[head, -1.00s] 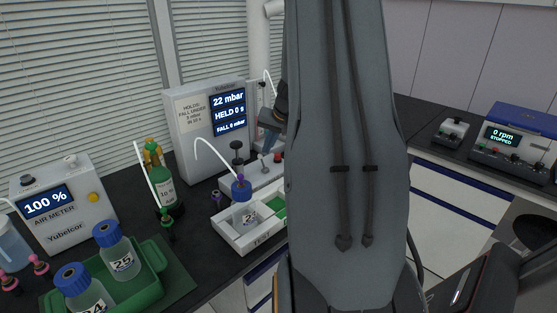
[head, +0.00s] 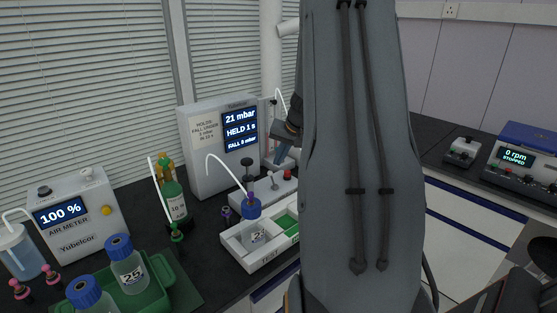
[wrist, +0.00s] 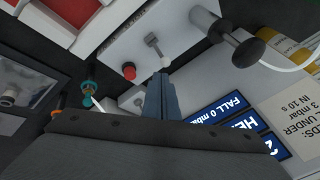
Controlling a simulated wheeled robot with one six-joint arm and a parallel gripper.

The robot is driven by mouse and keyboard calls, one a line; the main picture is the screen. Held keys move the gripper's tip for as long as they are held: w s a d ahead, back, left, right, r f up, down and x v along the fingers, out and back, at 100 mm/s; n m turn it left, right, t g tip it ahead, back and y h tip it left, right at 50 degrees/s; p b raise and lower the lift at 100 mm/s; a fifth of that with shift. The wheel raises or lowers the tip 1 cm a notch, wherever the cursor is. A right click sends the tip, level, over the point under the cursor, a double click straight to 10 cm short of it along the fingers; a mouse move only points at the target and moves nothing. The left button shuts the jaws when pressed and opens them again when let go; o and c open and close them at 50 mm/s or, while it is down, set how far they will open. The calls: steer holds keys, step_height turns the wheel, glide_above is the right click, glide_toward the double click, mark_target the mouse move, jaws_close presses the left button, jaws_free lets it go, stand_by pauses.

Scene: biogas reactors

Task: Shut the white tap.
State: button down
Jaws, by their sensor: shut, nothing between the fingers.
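A low white control box (head: 266,192) stands in front of the pressure display unit (head: 218,145). On it are a small lever tap with a pale tip (head: 275,178), a red button (head: 288,174) and a black knob (head: 247,162). In the wrist view the lever tap (wrist: 154,42) rises from the box, its pale end right by my fingertips. My gripper (head: 281,158) is shut and empty above the box; its blue fingers (wrist: 157,76) point at the lever. I cannot tell whether they touch it. The display reads 21 mbar, HELD 1 s.
A white tray (head: 240,255) with a blue-capped bottle stands in front of the box. Left are a green bottle (head: 173,197), the air meter (head: 80,212) with a white top knob, and a green tray (head: 170,270) with bottles. A tube arches over the tray.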

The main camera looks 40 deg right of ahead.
step_height(320, 180, up, 12)
steer(key=w+d+b, duration=0.2)
steer(key=w, duration=0.1)
steer(key=shift+f, duration=0.25)
steer(key=shift+s, duration=0.15)
stand_by(0.4)
